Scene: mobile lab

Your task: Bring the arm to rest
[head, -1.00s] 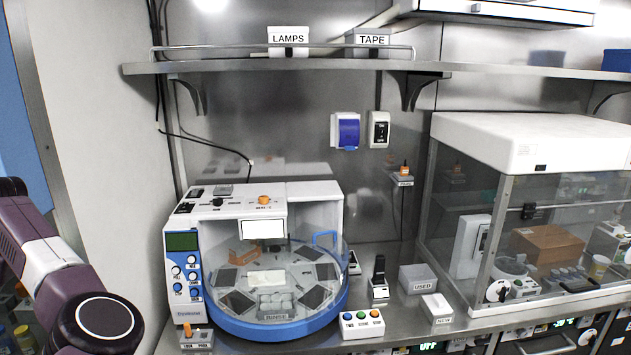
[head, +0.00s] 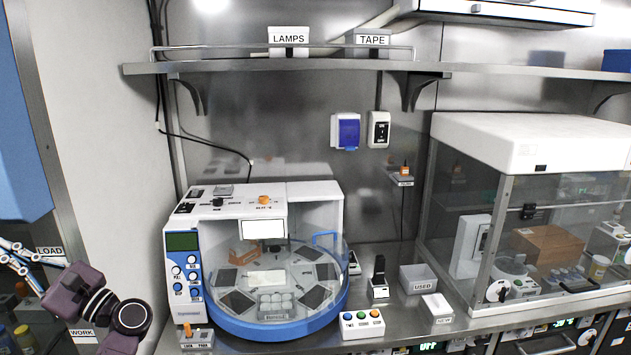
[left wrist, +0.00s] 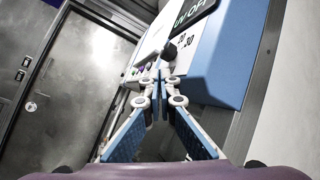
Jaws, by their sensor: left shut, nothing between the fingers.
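My left arm (head: 85,300) is folded at the lower left of the head view, beside the pale wall edge. My left gripper (head: 14,260) points to the left, partly cut off by the picture's edge. In the left wrist view the gripper (left wrist: 159,75) has its blue-and-white fingers together at the tips, with nothing between them. It is in front of a blue and white panel with a dark display (left wrist: 192,12). I cannot tell whether it touches anything. My right gripper is in neither view.
The bench holds a white and blue carousel machine (head: 185,275), a three-button box (head: 362,324), a box marked USED (head: 418,279) and a clear-sided enclosure (head: 530,135). A shelf (head: 230,66) runs above. A metal door (left wrist: 75,85) stands left in the wrist view.

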